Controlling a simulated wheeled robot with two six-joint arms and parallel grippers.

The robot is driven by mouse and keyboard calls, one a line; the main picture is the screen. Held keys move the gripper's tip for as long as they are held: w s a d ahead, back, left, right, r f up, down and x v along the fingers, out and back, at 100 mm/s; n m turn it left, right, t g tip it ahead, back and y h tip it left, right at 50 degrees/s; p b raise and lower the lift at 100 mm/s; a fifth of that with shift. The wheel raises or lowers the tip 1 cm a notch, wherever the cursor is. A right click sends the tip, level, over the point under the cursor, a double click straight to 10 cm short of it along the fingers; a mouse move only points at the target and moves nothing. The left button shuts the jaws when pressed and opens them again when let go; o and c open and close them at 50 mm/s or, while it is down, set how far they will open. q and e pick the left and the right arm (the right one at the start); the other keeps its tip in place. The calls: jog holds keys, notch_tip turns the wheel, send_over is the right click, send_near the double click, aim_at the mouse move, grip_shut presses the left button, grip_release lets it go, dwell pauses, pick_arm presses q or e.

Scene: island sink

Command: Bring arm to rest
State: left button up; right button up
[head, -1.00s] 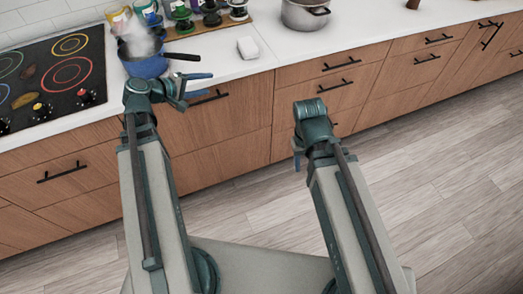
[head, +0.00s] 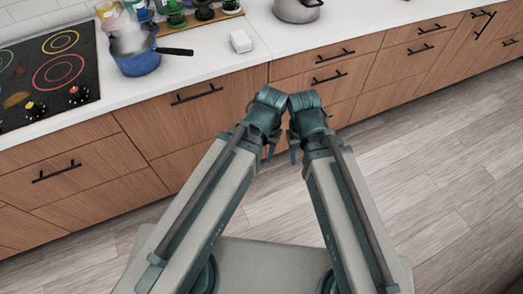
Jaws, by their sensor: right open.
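My left arm reaches up to the middle of the view, and its gripper (head: 269,148) points down in front of the drawers, mostly hidden by its own wrist. I cannot tell whether its fingers are apart. My right gripper (head: 293,152) hangs down close beside it, open, with little of its fingers showing. The two wrists nearly meet in the picture; I cannot tell if they touch. No object shows in either gripper. A blue pan (head: 137,61) with steam over it stands on the counter by the stove, apart from both grippers.
The stove (head: 48,75) is at the left. A white block-like item (head: 241,41) and a steel pot (head: 297,10) stand on the white counter (head: 215,62). Several jars line the back. Wooden drawers (head: 200,125) face me. The floor (head: 450,200) at right is clear.

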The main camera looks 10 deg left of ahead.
notch_tip(320, 180, up, 4)
jog(key=p, duration=0.4)
jog(key=shift+r, duration=0.15)
